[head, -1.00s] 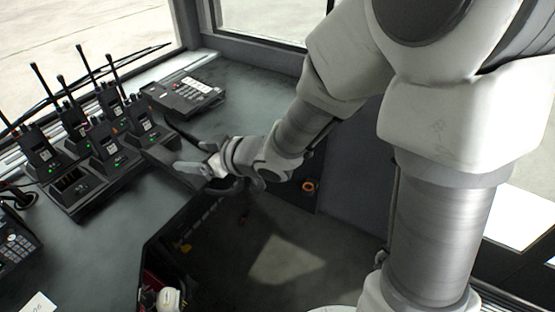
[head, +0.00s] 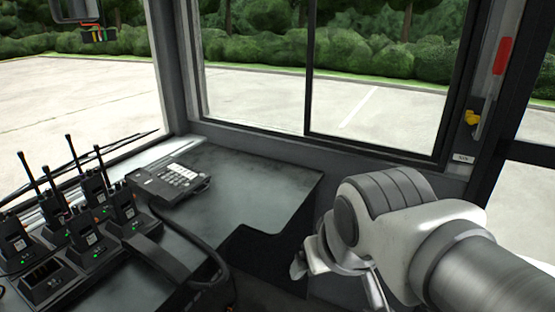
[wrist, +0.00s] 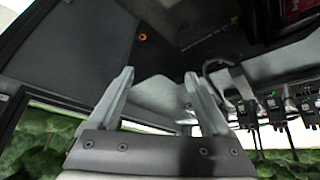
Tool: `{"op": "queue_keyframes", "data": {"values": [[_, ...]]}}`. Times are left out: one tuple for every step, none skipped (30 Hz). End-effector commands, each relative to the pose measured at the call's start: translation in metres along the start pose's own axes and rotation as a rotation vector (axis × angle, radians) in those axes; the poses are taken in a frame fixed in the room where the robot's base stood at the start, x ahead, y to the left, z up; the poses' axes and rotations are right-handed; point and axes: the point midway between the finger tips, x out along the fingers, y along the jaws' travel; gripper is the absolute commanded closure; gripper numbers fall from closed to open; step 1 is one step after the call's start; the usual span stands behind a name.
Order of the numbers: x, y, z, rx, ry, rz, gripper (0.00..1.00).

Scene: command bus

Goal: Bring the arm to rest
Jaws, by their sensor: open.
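My arm is folded low at the right of the head view, its pale links (head: 400,235) bent. My gripper (head: 299,266) points left and down there, beside the right end of the dark counter, partly hidden behind my own wrist. In the wrist view my gripper (wrist: 158,78) shows two grey fingers spread apart with nothing between them. That view is turned over, with trees at the bottom.
A dark counter (head: 260,180) runs along the windows. On it stand a desk phone (head: 170,185) and several handheld radios (head: 90,235) in chargers, with a dark handset and cord (head: 165,257) near them. A window frame (head: 308,75) stands behind my arm.

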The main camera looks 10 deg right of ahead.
Motion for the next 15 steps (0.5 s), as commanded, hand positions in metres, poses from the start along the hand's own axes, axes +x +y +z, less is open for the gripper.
{"op": "queue_keyframes", "data": {"values": [[-0.005, -0.001, 0.007, 0.012, -0.011, -0.013, 0.18], [-0.007, -0.002, 0.01, 0.017, -0.021, -0.021, 0.18], [-0.009, -0.003, 0.014, 0.021, -0.028, -0.028, 0.18], [-0.01, -0.003, 0.015, 0.022, -0.033, -0.031, 0.18], [-0.01, -0.004, 0.017, 0.023, -0.037, -0.033, 0.18], [-0.011, -0.004, 0.017, 0.024, -0.039, -0.035, 0.18], [-0.011, -0.004, 0.018, 0.024, -0.039, -0.035, 0.18], [-0.011, -0.004, 0.017, 0.024, -0.04, -0.035, 0.18], [-0.01, -0.004, 0.017, 0.024, -0.04, -0.035, 0.18], [-0.01, -0.004, 0.017, 0.024, -0.039, -0.035, 0.18], [-0.01, -0.004, 0.017, 0.023, -0.039, -0.035, 0.18], [-0.01, -0.004, 0.017, 0.023, -0.039, -0.035, 0.18], [-0.011, -0.004, 0.017, 0.023, -0.039, -0.035, 0.18], [-0.011, -0.004, 0.017, 0.023, -0.039, -0.035, 0.18], [-0.013, -0.004, 0.015, 0.023, -0.039, -0.034, 0.18]]}}
